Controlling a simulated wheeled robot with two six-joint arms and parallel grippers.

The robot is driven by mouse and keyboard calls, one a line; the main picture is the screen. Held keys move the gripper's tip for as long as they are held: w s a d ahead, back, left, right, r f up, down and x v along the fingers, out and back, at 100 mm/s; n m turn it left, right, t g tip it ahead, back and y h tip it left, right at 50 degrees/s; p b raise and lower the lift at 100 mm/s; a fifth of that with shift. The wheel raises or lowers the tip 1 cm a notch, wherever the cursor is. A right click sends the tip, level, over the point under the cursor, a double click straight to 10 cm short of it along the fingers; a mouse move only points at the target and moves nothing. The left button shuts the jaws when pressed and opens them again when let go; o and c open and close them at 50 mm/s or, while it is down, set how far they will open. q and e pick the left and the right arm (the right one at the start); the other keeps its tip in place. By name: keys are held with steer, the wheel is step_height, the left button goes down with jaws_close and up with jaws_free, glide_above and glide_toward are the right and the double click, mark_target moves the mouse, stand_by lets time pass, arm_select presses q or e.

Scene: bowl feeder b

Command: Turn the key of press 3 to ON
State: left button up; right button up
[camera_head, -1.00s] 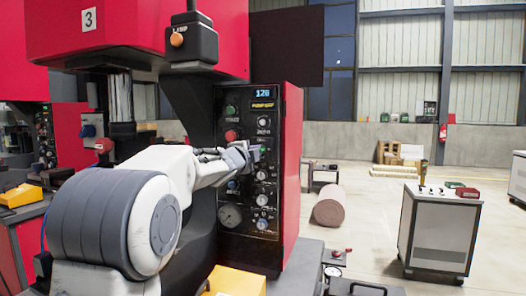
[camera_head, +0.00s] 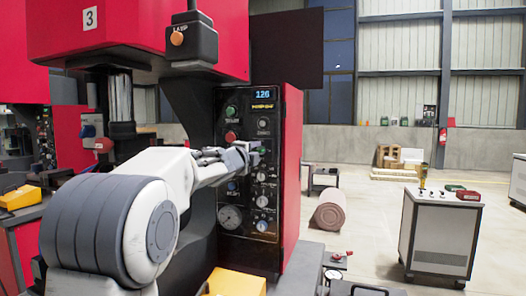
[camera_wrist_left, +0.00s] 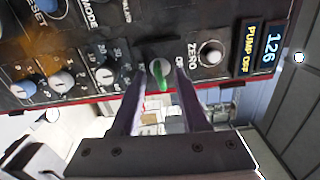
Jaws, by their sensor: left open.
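Press 3, marked by a white plate with a 3 (camera_head: 90,18), is red with a dark control panel (camera_head: 238,205). The key (camera_wrist_left: 162,84) is a small green piece on a round switch in the left wrist view, with partly hidden lettering beside it. My left gripper (camera_head: 256,151) is at the panel's upper right in the head view and hides most of the key there. In the wrist view its two open fingers (camera_wrist_left: 161,76) stand one on each side of the key. I cannot tell whether they touch it. My right gripper is not in view.
A ZERO knob (camera_wrist_left: 210,52) and other knobs (camera_wrist_left: 105,76) sit close to the fingers. The display (camera_wrist_left: 270,48) reads 126, with PUMP OFF beside it. A lamp box (camera_head: 190,40) hangs above the panel. A grey cabinet (camera_head: 434,235) stands at right on open floor.

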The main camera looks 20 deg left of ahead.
arm_select(q)
steer(key=s+b, duration=0.1)
steer(key=s, duration=0.5)
steer(key=shift+s+a, duration=0.15)
steer(key=shift+s, duration=0.2)
steer(key=s+d+f+n+g+p, duration=0.6)
steer(key=s+d+f+n+g, duration=0.25)
steer(key=s+d+f, duration=0.7)
steer(key=s+d+f+n+g+p, duration=0.1)
steer(key=s+f+g, duration=0.2)
steer(key=s, duration=0.6)
steer(key=s+d+f+n+g+p, duration=0.1)
steer(key=s+d+f+g, duration=0.1)
steer(key=s, duration=0.6)
steer(key=s+d+f+n+g+p, duration=0.1)
steer(key=s+f+g, duration=0.3)
steer(key=s, duration=0.5)
step_height(320, 180, down, 3)
steer(key=shift+s+d+r+p, duration=0.2)
steer(key=shift+s+d+p, duration=0.2)
steer(key=shift+d, duration=0.3)
